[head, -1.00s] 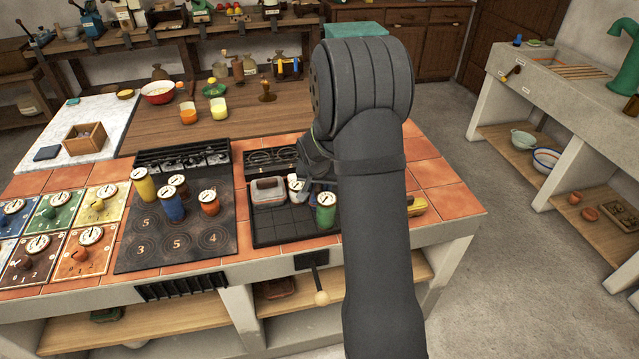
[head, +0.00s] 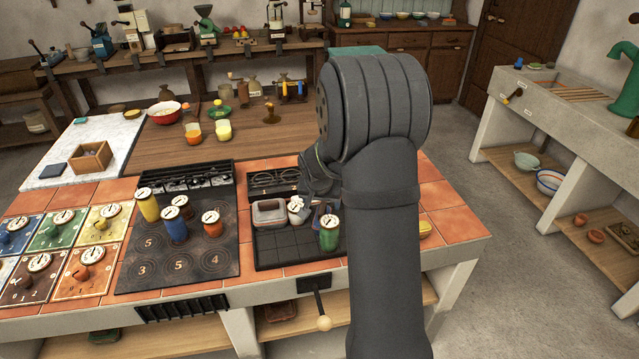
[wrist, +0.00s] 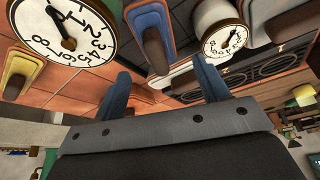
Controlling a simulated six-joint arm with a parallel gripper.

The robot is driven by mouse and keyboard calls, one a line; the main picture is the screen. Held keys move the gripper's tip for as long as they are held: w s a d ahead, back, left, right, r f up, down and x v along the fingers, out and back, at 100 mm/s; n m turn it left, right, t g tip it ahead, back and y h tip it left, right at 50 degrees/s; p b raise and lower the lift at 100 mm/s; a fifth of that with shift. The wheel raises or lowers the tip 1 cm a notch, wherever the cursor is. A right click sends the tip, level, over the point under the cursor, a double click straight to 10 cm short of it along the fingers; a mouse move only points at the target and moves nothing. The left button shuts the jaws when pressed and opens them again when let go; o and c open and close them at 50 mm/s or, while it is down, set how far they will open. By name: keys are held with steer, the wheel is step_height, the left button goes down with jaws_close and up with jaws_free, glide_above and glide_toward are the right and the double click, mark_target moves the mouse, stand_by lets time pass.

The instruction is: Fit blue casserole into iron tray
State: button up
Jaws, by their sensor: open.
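The iron tray (head: 285,248) is the black gridded tray on the tiled counter, right of the hob. At its back sits a grey rectangular dish (head: 268,212), with a small white dial-topped pot (head: 299,209) beside it. A green dial-topped canister (head: 329,234) stands at the front right. What looks like the blue casserole (wrist: 133,10), blue with a brown handle, shows beyond my fingers in the wrist view. Part of something blue shows behind the green canister in the head view. My gripper (wrist: 162,66) is open, with nothing visibly held. My arm hides its fingertips in the head view.
A yellow dish (head: 425,229) lies on the tiles right of my arm. The hob (head: 190,265) holds yellow, blue, brown and orange dial-topped pots. The tray's front left squares are bare. A knobbed lever (head: 322,318) sticks out below the counter edge.

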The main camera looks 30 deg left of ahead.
mark_target(323, 206)
steer(key=v, duration=1.3)
steer(key=shift+r, duration=0.15)
steer(key=x, duration=1.7)
steer(key=shift+f, duration=0.25)
steer(key=shift+r, duration=0.15)
